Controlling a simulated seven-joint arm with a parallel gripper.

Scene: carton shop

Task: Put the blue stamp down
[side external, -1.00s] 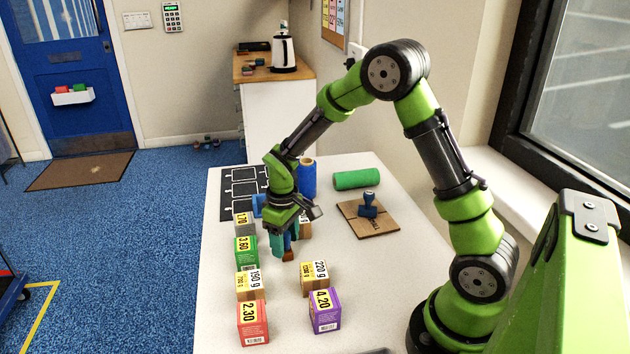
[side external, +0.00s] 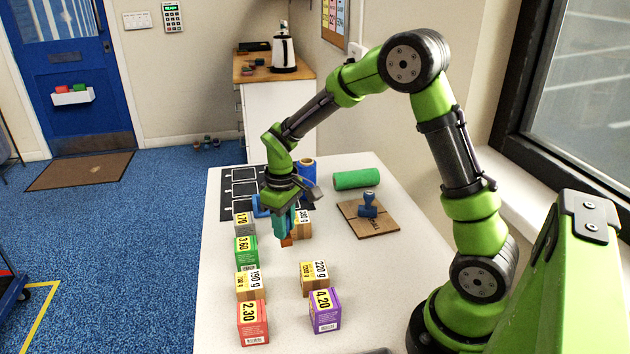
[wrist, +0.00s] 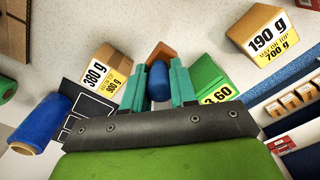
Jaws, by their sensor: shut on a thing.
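My gripper (side external: 284,222) is shut on a stamp with a rounded blue handle (wrist: 157,80) and an orange-brown base (side external: 286,241). In the wrist view the handle sits between my two teal fingers, and a corner of the base shows beyond it. The stamp hangs over the white table (side external: 262,300); I cannot tell whether its base touches the top. A second, dark blue stamp (side external: 368,206) stands on a flat brown cardboard piece (side external: 378,224) to the right.
Close by are a 380 g carton (wrist: 107,77), a green 3.60 carton (side external: 245,252) and a 190 g carton (wrist: 272,40). Several cartons stand nearer the front. A blue roll (side external: 307,170) and a green roll (side external: 356,179) are behind. The table's middle right is clear.

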